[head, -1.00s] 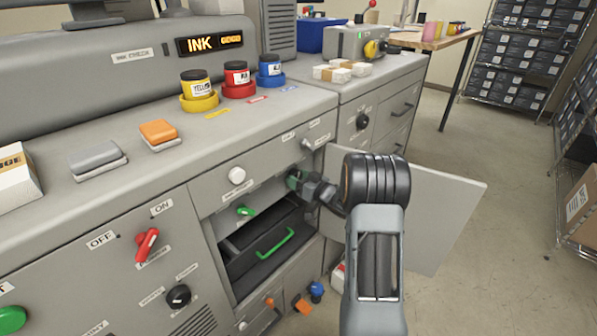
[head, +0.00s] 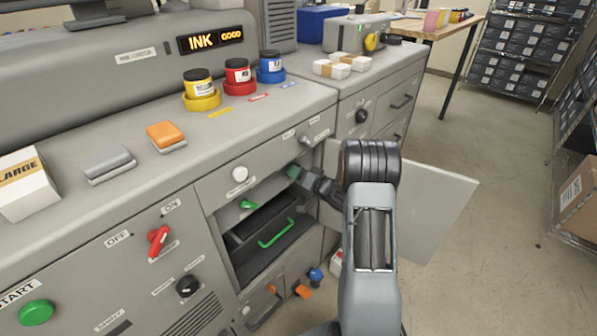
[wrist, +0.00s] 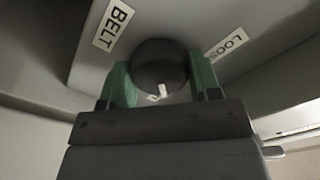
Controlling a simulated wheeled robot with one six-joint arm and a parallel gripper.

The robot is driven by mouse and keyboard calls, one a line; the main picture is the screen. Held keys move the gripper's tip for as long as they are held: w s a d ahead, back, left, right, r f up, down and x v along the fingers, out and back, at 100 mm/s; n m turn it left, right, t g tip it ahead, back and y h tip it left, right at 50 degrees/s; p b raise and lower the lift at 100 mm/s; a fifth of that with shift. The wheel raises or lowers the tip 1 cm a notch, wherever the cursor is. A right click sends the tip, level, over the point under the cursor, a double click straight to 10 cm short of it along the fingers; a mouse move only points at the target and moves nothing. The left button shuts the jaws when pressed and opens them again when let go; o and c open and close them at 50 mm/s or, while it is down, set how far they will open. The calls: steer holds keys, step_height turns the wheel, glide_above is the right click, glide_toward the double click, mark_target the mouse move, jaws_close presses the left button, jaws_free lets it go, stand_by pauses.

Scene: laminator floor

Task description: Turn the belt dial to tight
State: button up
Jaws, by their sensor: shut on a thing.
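The belt dial (wrist: 160,66) is a dark round knob with a small white mark near its lower edge in the wrist view. A BELT label (wrist: 114,24) is at its upper left. A partly covered label reading "LOOS" (wrist: 225,46) is at its right. My gripper (wrist: 162,85) has its green fingers on both sides of the dial, shut on it. In the head view my gripper (head: 293,172) reaches into the open bay at the machine's front, and the dial is hidden there. No tight label shows.
An open grey door (head: 430,205) stands right of my arm. A dark drawer with a green handle (head: 277,233) is below my gripper. A white knob (head: 239,174) and a green knob (head: 247,204) are left of it.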

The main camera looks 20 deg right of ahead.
stand_by(0.3)
steer(key=o, duration=0.9)
steer(key=v, duration=1.4)
steer(key=shift+w, duration=0.1)
